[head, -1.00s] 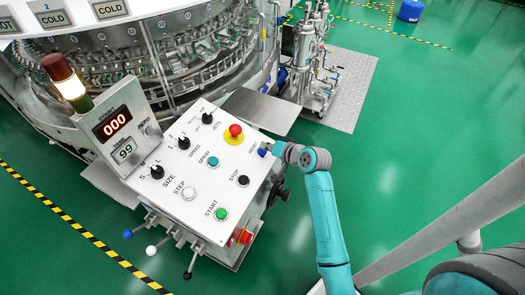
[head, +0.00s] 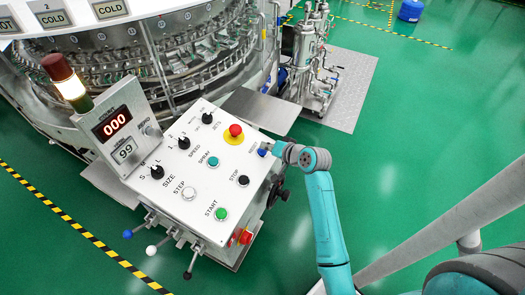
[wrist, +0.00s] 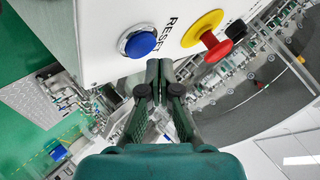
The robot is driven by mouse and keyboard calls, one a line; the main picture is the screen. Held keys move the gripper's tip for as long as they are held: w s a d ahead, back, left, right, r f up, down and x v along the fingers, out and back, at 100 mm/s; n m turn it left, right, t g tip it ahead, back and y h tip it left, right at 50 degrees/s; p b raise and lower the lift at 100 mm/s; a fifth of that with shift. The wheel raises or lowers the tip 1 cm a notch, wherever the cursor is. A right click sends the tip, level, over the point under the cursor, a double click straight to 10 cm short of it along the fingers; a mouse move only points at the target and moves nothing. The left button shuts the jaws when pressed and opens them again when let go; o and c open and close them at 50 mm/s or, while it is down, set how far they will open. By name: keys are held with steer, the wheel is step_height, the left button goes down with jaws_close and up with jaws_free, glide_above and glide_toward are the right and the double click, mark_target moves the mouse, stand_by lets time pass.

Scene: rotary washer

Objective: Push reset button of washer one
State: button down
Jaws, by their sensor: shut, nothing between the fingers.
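The blue reset button (wrist: 139,43) has a silver ring and sits on the white panel beside the printed word RESET in the wrist view. It also shows at the right edge of the washer's control panel (head: 180,212) in the head view, by the end of my arm (head: 262,152). My gripper (wrist: 158,66) is shut and empty. In the wrist view its fingertips appear just below and right of the button, at the panel's edge. I cannot tell whether they touch the panel. My fingers are not clear in the head view.
A red emergency knob on a yellow disc (head: 235,132) stands close to the reset button and sticks up; it also shows in the wrist view (wrist: 213,45). Stop (head: 243,180), spray (head: 213,161) and start (head: 221,213) buttons share the panel. Green floor (head: 400,170) to the right is clear.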

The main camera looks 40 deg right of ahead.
mark_target(270, 158)
steer(key=shift+f, duration=0.2)
steer(key=shift+w+f, duration=0.1)
steer(key=shift+f, duration=0.15)
steer(key=shift+w+a+f, duration=0.1)
steer(key=shift+f, duration=0.3)
stand_by(1.1)
steer(key=shift+r, duration=0.1)
steer(key=shift+s+r, duration=0.2)
steer(key=shift+r, duration=0.55)
steer(key=r, duration=0.1)
steer(key=s+r, duration=0.1)
steer(key=r, duration=0.2)
steer(key=shift+s+d+r, duration=0.15)
steer(key=shift+d+r, duration=0.15)
steer(key=shift+r, duration=0.1)
stand_by(0.5)
